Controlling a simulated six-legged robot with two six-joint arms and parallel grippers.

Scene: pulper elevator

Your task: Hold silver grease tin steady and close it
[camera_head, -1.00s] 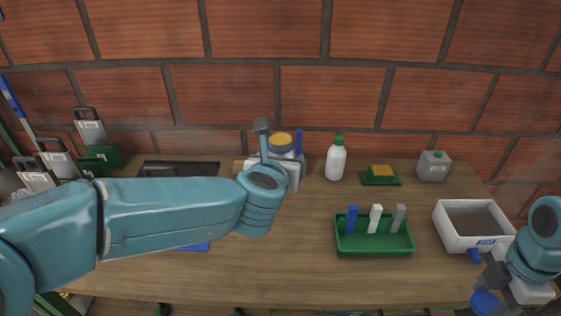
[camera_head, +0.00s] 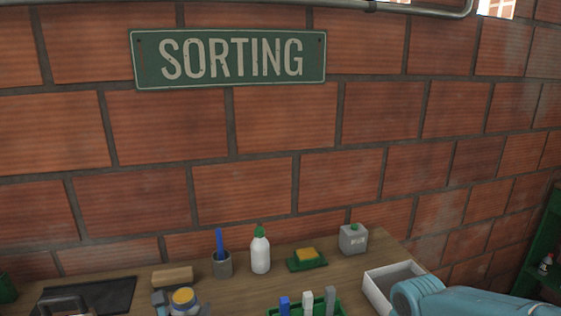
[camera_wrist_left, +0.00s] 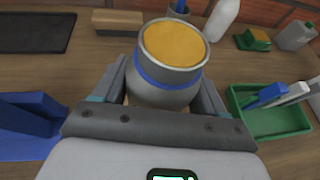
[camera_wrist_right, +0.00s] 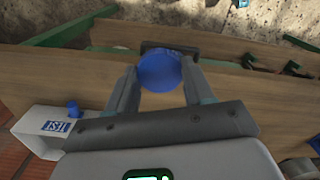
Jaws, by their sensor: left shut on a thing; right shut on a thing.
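The silver grease tin (camera_head: 184,310) is low in the head view, open, with yellow grease on top. In the left wrist view the tin (camera_wrist_left: 160,92) has a blue band and stands upright between the fingers of my left gripper (camera_wrist_left: 162,82), which is shut on it. A round blue lid (camera_wrist_right: 160,71) is in the right wrist view. My right gripper (camera_wrist_right: 158,84) is shut on the lid, apart from the tin and near the bench edge. The right gripper is outside the head view; only my right arm shows there.
A white box (camera_head: 374,291) is at the bench's right end. A brush (camera_head: 173,276), cup (camera_head: 222,265), white bottle (camera_head: 260,252), sponge holder (camera_head: 307,262) and grey canister (camera_head: 353,239) line the back.

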